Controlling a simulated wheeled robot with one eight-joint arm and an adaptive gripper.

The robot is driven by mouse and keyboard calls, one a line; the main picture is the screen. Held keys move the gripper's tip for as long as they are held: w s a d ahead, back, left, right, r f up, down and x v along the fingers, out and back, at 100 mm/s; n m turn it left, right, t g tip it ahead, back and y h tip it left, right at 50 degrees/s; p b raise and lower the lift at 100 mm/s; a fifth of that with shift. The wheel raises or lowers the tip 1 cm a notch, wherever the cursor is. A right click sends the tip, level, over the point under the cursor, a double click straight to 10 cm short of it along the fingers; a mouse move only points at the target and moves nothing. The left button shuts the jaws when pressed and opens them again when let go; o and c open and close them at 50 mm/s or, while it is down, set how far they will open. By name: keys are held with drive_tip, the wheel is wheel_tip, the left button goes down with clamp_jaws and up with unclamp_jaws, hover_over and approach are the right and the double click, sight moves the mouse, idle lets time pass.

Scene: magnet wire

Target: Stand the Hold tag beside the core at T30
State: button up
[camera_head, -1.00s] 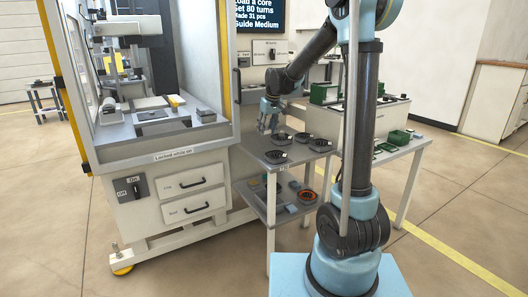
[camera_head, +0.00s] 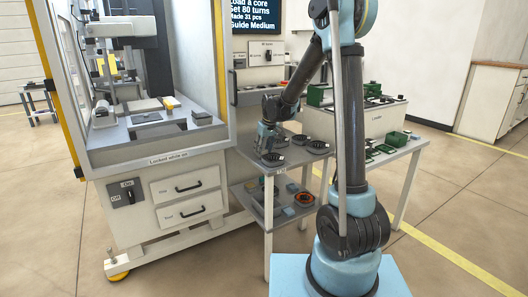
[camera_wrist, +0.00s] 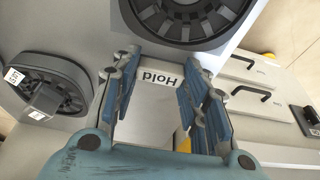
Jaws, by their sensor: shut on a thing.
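The Hold tag (camera_wrist: 158,77), a white plate with black lettering, sits between the fingers of my gripper (camera_wrist: 160,68) in the wrist view. The lettering appears upside down there. My gripper is shut on it. One dark slotted core (camera_wrist: 205,36) lies just beyond the tag at the top; another core (camera_wrist: 40,78) lies to the left with a small white label on its rim, too small to read surely. In the head view my gripper (camera_head: 265,145) is low over the small table, by the nearest core (camera_head: 272,160). Which core is T30 I cannot tell.
More cores (camera_head: 318,146) stand on the small table (camera_head: 292,168). Its lower shelf (camera_head: 262,207) holds an orange ring (camera_head: 305,198) and small parts. The winding machine cabinet (camera_head: 190,188) stands close on the left, a table with green trays (camera_head: 372,155) on the right.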

drive_tip(key=shift+f, duration=0.15)
drive_tip(key=o, duration=0.8)
drive_tip(key=shift+c, duration=0.2)
drive_tip(key=v, duration=1.1)
drive_tip(key=s+d+r+m, duration=0.2)
drive_tip(key=s+d, duration=0.7)
drive_tip(key=s, duration=0.1)
drive_tip(key=s+d+f+m, duration=0.1)
drive_tip(key=s+d+f, duration=0.3)
drive_tip(key=s, duration=0.5)
drive_tip(key=s+d+f+m+h, duration=0.1)
drive_tip(key=s+d+f, duration=0.3)
drive_tip(key=s, duration=0.5)
drive_tip(key=s+d+f+m+h, duration=0.1)
drive_tip(key=s+d, duration=0.4)
drive_tip(key=s, duration=0.5)
wheel_tip(320, 180, down, 3)
drive_tip(key=shift+r+m+g, duration=0.1)
drive_tip(key=shift+m+g, duration=0.2)
drive_tip(key=shift+m, duration=0.5)
drive_tip(key=shift+d, duration=0.1)
